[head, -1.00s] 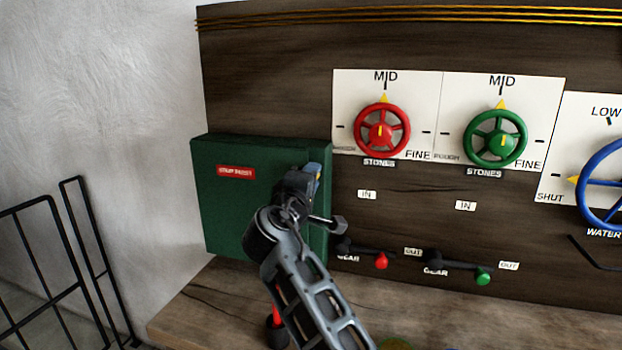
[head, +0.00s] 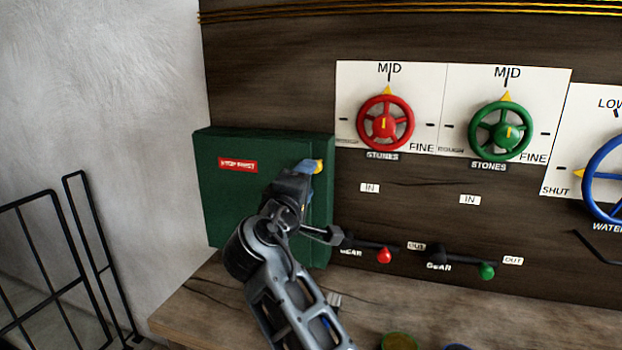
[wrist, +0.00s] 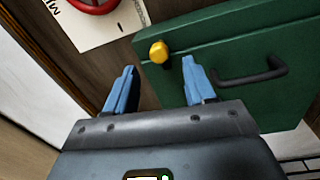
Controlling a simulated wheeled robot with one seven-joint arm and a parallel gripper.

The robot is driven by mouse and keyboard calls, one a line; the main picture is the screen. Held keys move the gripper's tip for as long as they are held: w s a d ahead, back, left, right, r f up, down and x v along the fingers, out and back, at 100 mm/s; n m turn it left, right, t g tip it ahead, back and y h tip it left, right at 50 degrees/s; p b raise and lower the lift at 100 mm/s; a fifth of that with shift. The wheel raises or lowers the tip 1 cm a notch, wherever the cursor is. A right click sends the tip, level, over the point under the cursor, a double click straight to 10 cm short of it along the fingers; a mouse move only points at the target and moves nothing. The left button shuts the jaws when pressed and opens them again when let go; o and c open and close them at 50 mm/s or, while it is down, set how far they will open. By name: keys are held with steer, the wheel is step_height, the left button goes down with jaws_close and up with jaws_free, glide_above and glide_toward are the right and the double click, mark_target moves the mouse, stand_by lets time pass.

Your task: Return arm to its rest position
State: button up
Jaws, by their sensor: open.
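My gripper (wrist: 160,90) is open and empty in the wrist view, its two blue fingers apart. A yellow knob (wrist: 158,52) on the green box (wrist: 225,55) shows beyond and between the fingertips; I see no contact. The box's dark handle (wrist: 250,75) lies to the right of the fingers. In the head view my arm reaches up from the bottom, and my gripper (head: 308,170) is in front of the right part of the green box (head: 225,205), hiding some of it. The yellow knob (head: 318,165) shows just past the gripper.
A red wheel (head: 385,122), a green wheel (head: 501,131) and a blue wheel (head: 590,170) are on the dark panel. Gear levers with a red knob (head: 384,256) and a green knob (head: 487,271) stick out below. A wooden shelf (head: 200,315) runs underneath. A black railing (head: 45,270) stands left.

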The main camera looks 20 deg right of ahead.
steer(key=shift+v, duration=1.2)
steer(key=s+f+n+y, duration=0.1)
steer(key=s+f+y, duration=0.2)
steer(key=s+f, duration=0.6)
steer(key=s+f+y, duration=0.4)
steer(key=f, duration=0.9)
steer(key=s+f+m+y, duration=0.1)
steer(key=s+f, duration=0.1)
steer(key=s, duration=0.4)
steer(key=s+d+f+g+y, duration=0.1)
steer(key=s+f, duration=0.2)
steer(key=s, duration=0.3)
steer(key=s+f+m+y, duration=0.1)
steer(key=s+f, duration=0.1)
steer(key=s, duration=0.3)
steer(key=s+d+r+m, duration=0.1)
steer(key=s+r+m, duration=0.1)
steer(key=s, duration=0.6)
steer(key=s+d+r+m, duration=0.1)
steer(key=s+r+m, duration=0.2)
steer(key=s+r, duration=0.2)
steer(key=s+d+r+m+y, duration=0.1)
steer(key=s+d+r+m, duration=0.1)
steer(key=s, duration=1)
steer(key=shift+r+m+t, duration=0.3)
steer(key=shift+r+m, duration=0.3)
steer(key=shift+r, duration=0.4)
